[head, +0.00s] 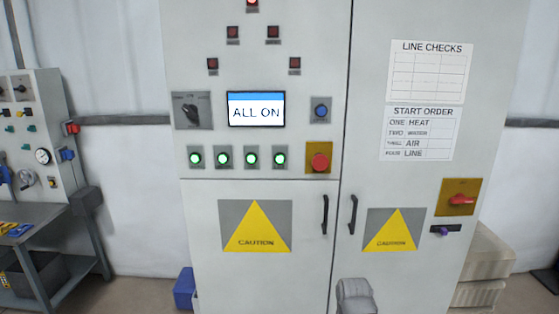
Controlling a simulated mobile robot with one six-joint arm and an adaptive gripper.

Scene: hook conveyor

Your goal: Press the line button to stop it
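A grey control cabinet (262,190) stands straight ahead. A row of lit green buttons (223,159) runs across its left door, each with a small label too small to read, so I cannot tell by label which is the line button. The rightmost green button (280,159) is beside a red mushroom button (319,162) on a yellow plate. A screen (256,109) above the row reads "ALL ON". A blue button (321,111) is to the right of the screen.
A "START ORDER" sheet (420,132) lists heat, washer, air, line. A black rotary switch (191,110) is left of the screen. A workbench (62,246) stands at left, a blue bin (184,288) by the cabinet's foot.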

